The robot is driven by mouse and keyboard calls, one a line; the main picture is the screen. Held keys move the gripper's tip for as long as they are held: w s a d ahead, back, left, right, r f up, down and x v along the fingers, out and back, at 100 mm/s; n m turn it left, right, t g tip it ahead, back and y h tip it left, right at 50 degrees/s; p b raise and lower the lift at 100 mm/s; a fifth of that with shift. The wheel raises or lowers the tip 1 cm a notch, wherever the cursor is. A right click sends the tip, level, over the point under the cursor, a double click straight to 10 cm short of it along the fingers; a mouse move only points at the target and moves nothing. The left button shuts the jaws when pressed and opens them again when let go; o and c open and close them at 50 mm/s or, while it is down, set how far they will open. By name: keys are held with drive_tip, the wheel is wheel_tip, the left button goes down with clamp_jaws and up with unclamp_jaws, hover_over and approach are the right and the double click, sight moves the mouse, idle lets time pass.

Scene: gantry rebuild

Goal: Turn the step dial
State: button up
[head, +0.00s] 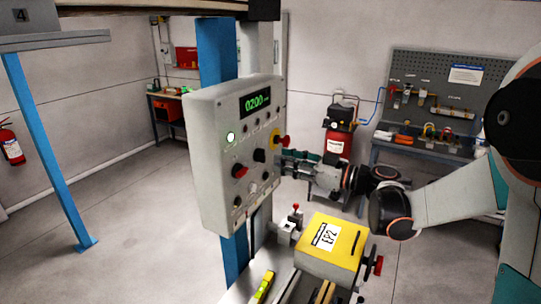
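A light grey control panel (213,160) is mounted on the blue post in the head view. Its display (255,102) shows green digits that read about 0200. Below are several knobs, among them a black knob (260,156) and a red knob (240,171). A red emergency-stop button (278,140) on a yellow base sits at the right edge. Which knob is the step dial I cannot tell, as the labels are too small. My gripper (281,162) is just right of the black knob, pointing at the panel. Its two fingers look apart, with nothing visible between them; contact with the panel is unclear.
A yellow box marked EP2 (315,263) stands below my gripper, beside a small red-topped lever (296,207). A white lamp (231,136) is lit on the panel. A pegboard with tools (450,75) and a red compressor (338,145) are behind.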

sight(265, 156)
drive_tip(key=shift+x, duration=2.7)
clamp_jaws()
